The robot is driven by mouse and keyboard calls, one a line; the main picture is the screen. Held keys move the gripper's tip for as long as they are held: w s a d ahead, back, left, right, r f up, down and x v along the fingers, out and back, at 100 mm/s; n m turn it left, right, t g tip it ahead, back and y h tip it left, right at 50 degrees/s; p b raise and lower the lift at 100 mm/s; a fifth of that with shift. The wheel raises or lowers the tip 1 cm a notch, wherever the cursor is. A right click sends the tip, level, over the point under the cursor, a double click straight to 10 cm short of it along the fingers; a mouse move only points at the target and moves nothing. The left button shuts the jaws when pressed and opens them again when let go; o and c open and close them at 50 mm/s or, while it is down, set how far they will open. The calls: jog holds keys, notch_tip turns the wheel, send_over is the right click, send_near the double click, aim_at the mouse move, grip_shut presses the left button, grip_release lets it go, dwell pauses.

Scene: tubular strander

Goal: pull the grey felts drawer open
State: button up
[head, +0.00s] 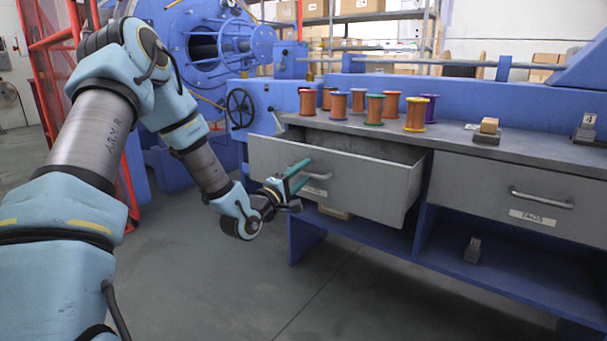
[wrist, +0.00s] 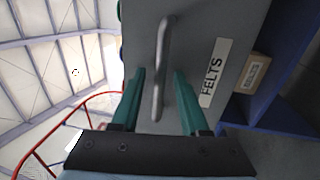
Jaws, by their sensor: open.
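The grey felts drawer (head: 360,188) is pulled out from the bench in the head view, and its open top shows behind the front panel. In the wrist view its front (wrist: 200,45) carries a white label reading FELTS (wrist: 215,72) and a metal bar handle (wrist: 161,70). My gripper (head: 302,176) is at the drawer's handle, with its teal fingers pointing at the front. In the wrist view my gripper (wrist: 158,75) is open, with one finger on each side of the handle and gaps visible beside it.
A second grey drawer labelled TAGS (head: 500,195) is shut at the right. Several spools (head: 375,108) stand on the bench top (head: 460,136). A blue shelf (head: 500,275) lies below, holding a small grey block (head: 473,250). The floor in front is clear. Red guard bars (head: 50,60) stand at the left.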

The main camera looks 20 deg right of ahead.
jog(key=p+v, duration=0.1)
jog(key=v, duration=1)
jog(key=shift+p, duration=0.35)
jog(key=w+a+f+m+g+y, duration=0.1)
jog(key=w+a+f+m+y, duration=0.15)
jog(key=a+y, duration=0.4)
jog(key=w+a+f+m+g+y, duration=0.1)
jog(key=a+f+m+y, duration=0.2)
jog(key=a+y, duration=0.3)
jog(key=s+a+r+m+g+y, duration=0.1)
jog(key=s+a+r+g+y, duration=0.15)
jog(key=s+a, duration=0.5)
jog(key=s+a+r+g+y, duration=0.2)
jog(key=s+a+g, duration=0.2)
jog(key=s+a, duration=0.4)
notch_tip(320, 180, up, 36)
jog(key=a+p, duration=0.1)
jog(key=p, duration=3.5)
jog(key=shift+w, duration=0.3)
